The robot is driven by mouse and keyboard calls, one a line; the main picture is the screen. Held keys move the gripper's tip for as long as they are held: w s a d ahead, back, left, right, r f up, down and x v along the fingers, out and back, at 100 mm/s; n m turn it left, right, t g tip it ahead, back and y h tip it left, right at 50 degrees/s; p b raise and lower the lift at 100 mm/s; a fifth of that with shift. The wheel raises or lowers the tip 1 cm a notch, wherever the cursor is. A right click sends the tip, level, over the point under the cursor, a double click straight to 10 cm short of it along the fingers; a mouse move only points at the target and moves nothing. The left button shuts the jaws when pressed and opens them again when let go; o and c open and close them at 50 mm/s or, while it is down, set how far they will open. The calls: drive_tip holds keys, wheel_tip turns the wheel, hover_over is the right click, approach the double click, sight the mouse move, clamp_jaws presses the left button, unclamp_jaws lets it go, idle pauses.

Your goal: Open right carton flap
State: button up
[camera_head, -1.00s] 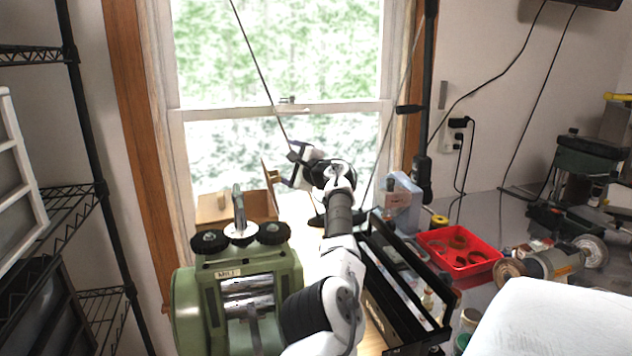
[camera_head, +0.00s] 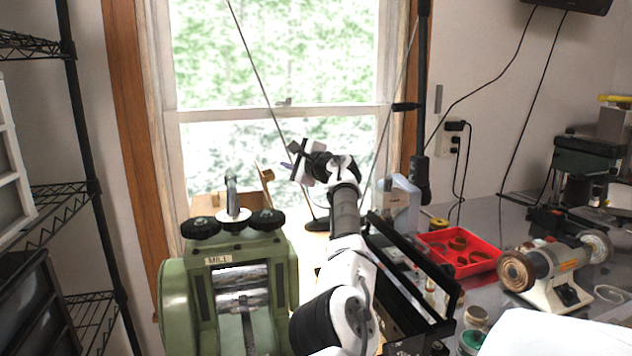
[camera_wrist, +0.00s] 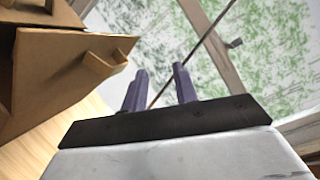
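The brown cardboard carton (camera_head: 207,201) stands by the window behind the green mill, which hides much of it in the head view. An upright flap (camera_head: 265,176) shows at its right side. In the wrist view the carton (camera_wrist: 22,15) fills the left side, and a slanted cardboard panel (camera_wrist: 60,75) with a raised tab (camera_wrist: 104,64) faces me. My gripper (camera_head: 296,166) is up in front of the window, right of the flap. In the wrist view my gripper (camera_wrist: 160,80) has its two purple fingers apart with nothing between them. They are right of the panel and not touching it.
The green mill (camera_head: 228,285) stands close left of my arm. A black open toolbox (camera_head: 420,297), a red tray (camera_head: 460,250) and a bench grinder (camera_head: 550,270) are to the right. A thin dark rod (camera_head: 262,92) crosses the window near my gripper.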

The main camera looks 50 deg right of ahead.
drive_tip(key=shift+f+b, duration=0.3)
drive_tip(key=shift+s, duration=0.1)
